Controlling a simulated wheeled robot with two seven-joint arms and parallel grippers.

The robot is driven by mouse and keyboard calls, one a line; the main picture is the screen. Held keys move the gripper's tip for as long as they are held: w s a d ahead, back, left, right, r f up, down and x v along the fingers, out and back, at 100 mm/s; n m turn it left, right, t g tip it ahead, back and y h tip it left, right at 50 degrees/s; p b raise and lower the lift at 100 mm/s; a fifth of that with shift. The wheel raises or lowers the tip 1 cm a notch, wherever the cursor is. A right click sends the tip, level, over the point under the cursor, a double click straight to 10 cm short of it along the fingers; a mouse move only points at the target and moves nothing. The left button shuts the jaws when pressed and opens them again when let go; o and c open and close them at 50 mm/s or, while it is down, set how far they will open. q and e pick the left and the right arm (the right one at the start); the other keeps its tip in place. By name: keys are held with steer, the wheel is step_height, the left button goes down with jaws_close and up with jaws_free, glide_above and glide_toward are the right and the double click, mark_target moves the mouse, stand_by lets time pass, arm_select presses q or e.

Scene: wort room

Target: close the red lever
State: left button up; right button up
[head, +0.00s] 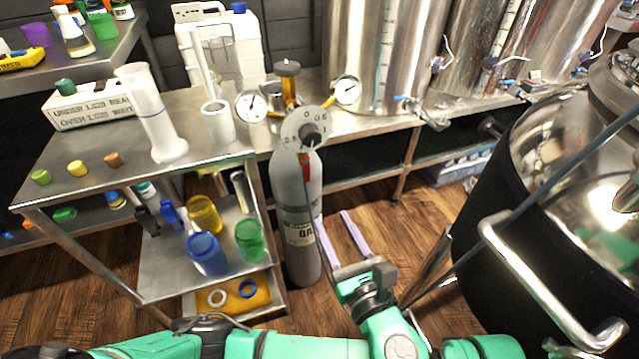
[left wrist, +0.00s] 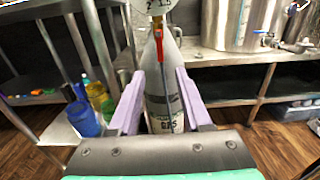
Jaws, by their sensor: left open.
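The red lever (head: 306,168) is a small strip below the round dial (head: 306,130) at the top of a grey gas cylinder (head: 297,200). It points downward along the hose. In the left wrist view the red lever (left wrist: 159,46) hangs near the top centre, above the cylinder body (left wrist: 160,95). My left gripper (head: 332,214) is open and empty, its two lilac fingers pointing up toward the cylinder. In the left wrist view its fingers appear on either side of the cylinder, below the lever. Contact with the cylinder cannot be told. My right gripper is not in view.
A steel cart (head: 110,152) with a measuring cylinder (head: 152,112), caps and coloured jars stands left of the gas cylinder. Two gauges (head: 251,106) flank the regulator. A large dark-jacketed kettle (head: 520,215) with a metal handle is at right. A dark hose (head: 322,237) hangs by the cylinder.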

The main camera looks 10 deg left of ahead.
arm_select(q)
steer(key=b, duration=0.2)
glide_toward(308, 173)
steer(key=b+x, duration=0.1)
steer(key=x, duration=0.7)
steer(key=shift+s, duration=0.1)
steer(key=shift+w+a+r, duration=0.1)
steer(key=shift+w+a, duration=0.2)
steer(key=shift+w, duration=0.1)
jaws_close()
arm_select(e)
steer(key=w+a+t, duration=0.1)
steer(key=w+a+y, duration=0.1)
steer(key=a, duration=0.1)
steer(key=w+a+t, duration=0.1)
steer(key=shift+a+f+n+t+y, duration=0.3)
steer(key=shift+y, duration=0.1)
